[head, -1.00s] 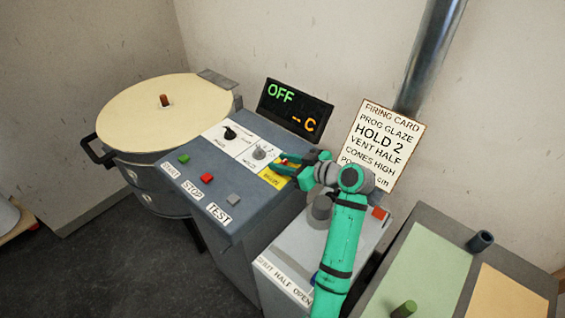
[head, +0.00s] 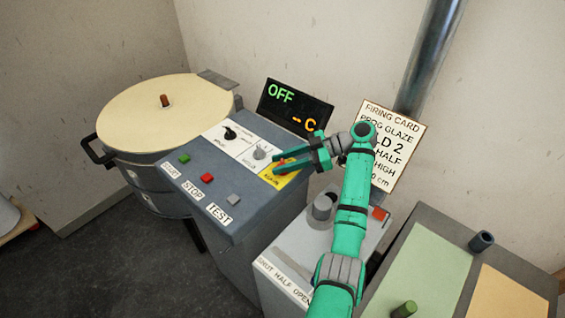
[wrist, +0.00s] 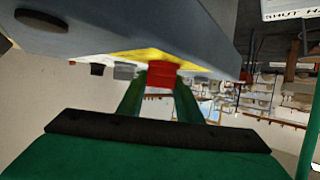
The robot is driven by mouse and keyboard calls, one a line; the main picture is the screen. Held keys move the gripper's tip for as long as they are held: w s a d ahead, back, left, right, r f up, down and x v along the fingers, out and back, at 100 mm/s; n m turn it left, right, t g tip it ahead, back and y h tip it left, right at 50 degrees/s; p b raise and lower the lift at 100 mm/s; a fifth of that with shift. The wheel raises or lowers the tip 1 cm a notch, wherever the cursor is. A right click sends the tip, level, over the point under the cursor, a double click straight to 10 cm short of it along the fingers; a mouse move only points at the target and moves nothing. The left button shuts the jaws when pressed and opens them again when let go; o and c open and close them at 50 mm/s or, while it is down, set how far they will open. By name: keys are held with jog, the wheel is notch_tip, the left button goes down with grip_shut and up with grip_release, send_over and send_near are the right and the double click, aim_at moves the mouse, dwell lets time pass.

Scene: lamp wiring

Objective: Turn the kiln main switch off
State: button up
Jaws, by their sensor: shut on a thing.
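The kiln main switch is a red knob (wrist: 163,74) on a yellow plate (head: 277,180) at the right end of the sloped control panel (head: 240,190). My gripper (head: 280,163) reaches in from the right, and its two green fingers are shut on the red knob. The wrist view shows the knob between the fingertips. In the head view the fingers hide most of the knob, and I cannot read its setting. The display (head: 293,108) behind the panel reads OFF above dashes and C.
A black knob (head: 230,133) and a grey knob (head: 259,154) sit left of the switch. Green, red and grey buttons line the panel's front. The round kiln (head: 160,110) stands left. A grey box with a round knob (head: 322,207) lies below my arm.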

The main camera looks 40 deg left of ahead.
dwell(0.6)
jog(key=o, duration=1)
jog(key=shift+o, duration=0.2)
jog(key=v, duration=0.7)
jog(key=shift+w+d+r, duration=0.1)
jog(key=shift+w, duration=0.15)
